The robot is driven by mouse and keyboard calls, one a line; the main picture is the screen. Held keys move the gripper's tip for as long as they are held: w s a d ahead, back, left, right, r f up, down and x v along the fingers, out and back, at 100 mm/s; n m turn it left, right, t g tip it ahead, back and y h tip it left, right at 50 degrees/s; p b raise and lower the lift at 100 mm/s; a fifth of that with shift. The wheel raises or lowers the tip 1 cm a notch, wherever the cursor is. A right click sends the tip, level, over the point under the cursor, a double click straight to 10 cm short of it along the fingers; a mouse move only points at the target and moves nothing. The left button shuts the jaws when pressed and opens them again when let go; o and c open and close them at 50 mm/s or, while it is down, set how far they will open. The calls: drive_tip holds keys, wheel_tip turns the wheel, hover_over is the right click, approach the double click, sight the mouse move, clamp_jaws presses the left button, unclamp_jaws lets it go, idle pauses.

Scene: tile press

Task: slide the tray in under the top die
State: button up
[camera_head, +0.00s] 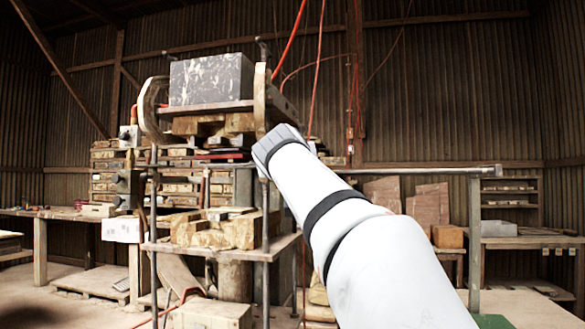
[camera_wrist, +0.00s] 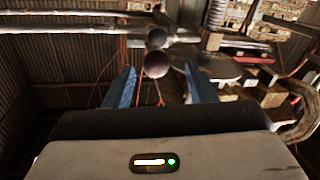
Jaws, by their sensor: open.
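My gripper (camera_wrist: 160,69) is open, with its two blue fingers spread apart in the wrist view. A dark round knob (camera_wrist: 156,64) shows between the fingertips; I cannot tell how far beyond them it is. A second dark ball (camera_wrist: 156,38) shows just past it. A grey, rounded flat plate (camera_wrist: 218,68) lies behind the right finger; I cannot tell if it is the tray. In the head view the press (camera_head: 262,105) carries a dark marbled block (camera_head: 211,79) on top. My arm hides the gripper there. I cannot pick out the top die or tray clearly.
A long horizontal bar (camera_head: 425,171) runs from the press to a post (camera_head: 475,240) at right. Wooden blocks (camera_head: 215,233) lie on the lower shelf of the press. Workbenches stand at left and right. Hanging red hoses (camera_head: 316,75) run down near the press.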

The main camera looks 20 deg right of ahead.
drive_tip(key=shift+v, duration=1.7)
drive_tip(key=s+a+f+n+g+y+p, duration=0.1)
drive_tip(key=s+a+f+g+y+p, duration=0.1)
drive_tip(key=s+f+g+p, duration=0.4)
drive_tip(key=s+a+f+n+g+y+p, duration=0.1)
drive_tip(key=s+a+f+g+y+p, duration=0.1)
drive_tip(key=f+p, duration=0.8)
drive_tip(key=s+a+f+g+y+p, duration=0.1)
drive_tip(key=s+a+f+g+p, duration=0.1)
drive_tip(key=s+f+p, duration=0.3)
drive_tip(key=s+a+f+g+y+p, duration=0.2)
drive_tip(key=s+f+p, duration=0.3)
drive_tip(key=s, duration=0.7)
drive_tip(key=shift+s+a+f+n+g+p, duration=0.15)
drive_tip(key=shift+s+a+n+g+p, duration=0.15)
drive_tip(key=shift+a+g+p, duration=0.4)
